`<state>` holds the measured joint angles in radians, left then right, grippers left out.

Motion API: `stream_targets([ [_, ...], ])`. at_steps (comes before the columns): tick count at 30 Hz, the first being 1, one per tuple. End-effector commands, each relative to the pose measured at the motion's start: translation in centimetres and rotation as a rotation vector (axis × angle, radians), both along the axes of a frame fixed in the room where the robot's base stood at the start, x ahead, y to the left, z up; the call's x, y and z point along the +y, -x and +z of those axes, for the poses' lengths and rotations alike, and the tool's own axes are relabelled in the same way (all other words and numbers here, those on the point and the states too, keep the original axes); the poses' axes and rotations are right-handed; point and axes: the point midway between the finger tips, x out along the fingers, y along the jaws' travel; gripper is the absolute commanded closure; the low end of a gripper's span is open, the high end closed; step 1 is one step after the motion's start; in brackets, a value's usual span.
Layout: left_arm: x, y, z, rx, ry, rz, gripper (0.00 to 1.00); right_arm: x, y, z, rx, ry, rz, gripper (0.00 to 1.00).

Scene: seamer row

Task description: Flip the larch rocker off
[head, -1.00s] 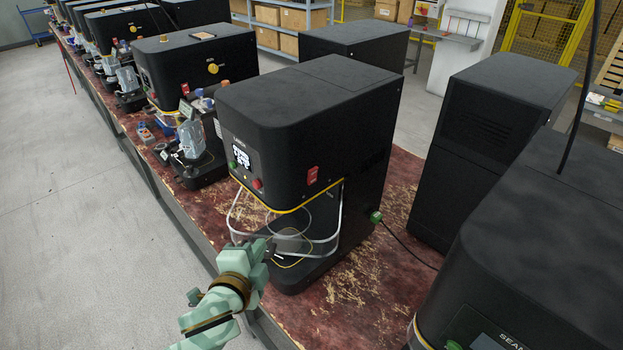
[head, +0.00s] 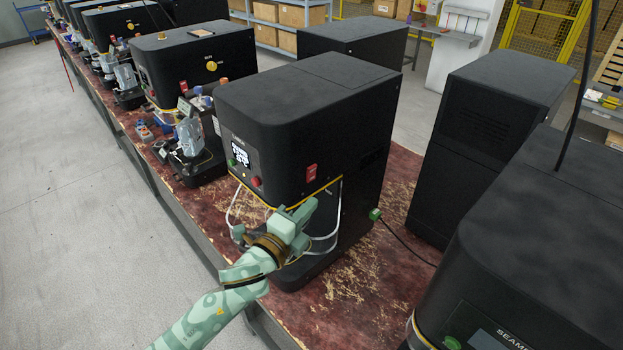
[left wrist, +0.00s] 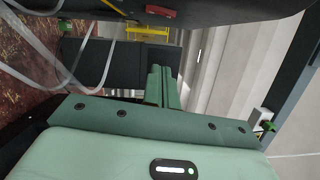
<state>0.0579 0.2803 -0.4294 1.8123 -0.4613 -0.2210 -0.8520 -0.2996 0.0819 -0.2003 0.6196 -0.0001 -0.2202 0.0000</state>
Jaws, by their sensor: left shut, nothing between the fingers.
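The black seamer (head: 305,110) in the middle of the head view has a small front label that seems to read LARCH. Its red rocker (head: 311,173) is on the side face near the front corner, above the yellow trim. Which way the rocker is tipped is too small to tell. A red rocker (left wrist: 160,11) also shows at the top of the left wrist view, on a dark housing. My left gripper (head: 308,210) is shut and empty, just below the rocker and apart from it. Its closed fingers (left wrist: 161,86) show in the left wrist view. My right gripper is not in view.
The front panel has a green button (head: 232,162), a lit display and a red button (head: 256,181). A clear guard (head: 233,208) hangs below the head. A green plug (head: 375,214) with a cable sits at the right. Other black machines stand along the worn red bench (head: 350,295).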

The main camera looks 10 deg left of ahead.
Motion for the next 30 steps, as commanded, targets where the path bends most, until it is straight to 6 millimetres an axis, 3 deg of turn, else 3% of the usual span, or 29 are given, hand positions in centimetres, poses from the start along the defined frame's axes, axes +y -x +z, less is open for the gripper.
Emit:
stream_targets([
  [9, -2.3, -6.4, 0.3, 0.0, 0.002, 0.0, 1.0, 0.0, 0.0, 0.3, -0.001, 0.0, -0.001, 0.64],
  [10, -1.9, -6.8, 0.4, 0.0, -0.001, 0.001, 1.0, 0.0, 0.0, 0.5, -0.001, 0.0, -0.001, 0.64],
  [18, 0.8, -8.3, 0.7, 0.001, 0.001, 0.001, 1.0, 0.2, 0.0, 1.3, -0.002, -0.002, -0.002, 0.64],
  [30, 1.1, -8.5, 0.7, 0.001, 0.003, 0.0, 1.0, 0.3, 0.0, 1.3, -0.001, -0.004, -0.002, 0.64],
])
